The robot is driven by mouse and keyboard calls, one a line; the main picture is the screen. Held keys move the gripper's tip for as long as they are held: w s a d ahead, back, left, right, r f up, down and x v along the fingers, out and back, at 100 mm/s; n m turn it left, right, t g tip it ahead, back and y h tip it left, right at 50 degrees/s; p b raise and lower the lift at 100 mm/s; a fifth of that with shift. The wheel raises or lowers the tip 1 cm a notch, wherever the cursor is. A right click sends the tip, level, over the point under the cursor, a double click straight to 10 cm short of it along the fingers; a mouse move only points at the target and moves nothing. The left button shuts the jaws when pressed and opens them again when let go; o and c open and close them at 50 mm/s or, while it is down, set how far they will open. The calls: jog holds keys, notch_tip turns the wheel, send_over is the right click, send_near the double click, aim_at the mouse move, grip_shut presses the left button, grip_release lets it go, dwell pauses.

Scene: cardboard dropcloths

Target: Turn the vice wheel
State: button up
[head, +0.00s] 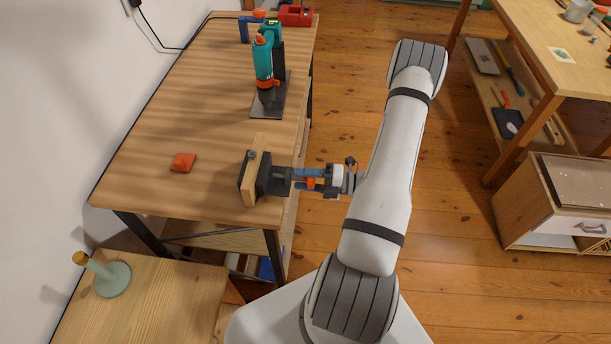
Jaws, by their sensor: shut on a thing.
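The vice (266,174) is mounted at the front right corner of the wooden workbench, with dark jaws and a light wooden block (250,183) at its left side. Its screw side points right, past the bench edge. My gripper (301,180) reaches in from the right with its blue fingers level with the screw. It is shut on the vice wheel, which shows little and is mostly hidden between the fingers; an orange part shows there. The wheel's turn angle cannot be told.
A teal drill press (266,62) stands farther back on the workbench (160,125). An orange-red block (183,162) lies left of the vice. A lower table (150,315) with a green stand (113,279) is at front left. Open floor lies right of my arm.

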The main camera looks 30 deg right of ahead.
jog(key=shift+s+m, duration=0.1)
jog(key=shift+m, duration=0.5)
jog(key=shift+f+p, duration=0.1)
jog(key=shift+p, duration=0.2)
jog(key=o, duration=1)
jog(key=shift+c, duration=0.2)
jog(key=shift+d, duration=0.1)
jog(key=b+v, duration=0.1)
jog(key=v, duration=0.6)
jog(key=shift+s+d+b, duration=0.2)
jog(key=shift+b, duration=0.2)
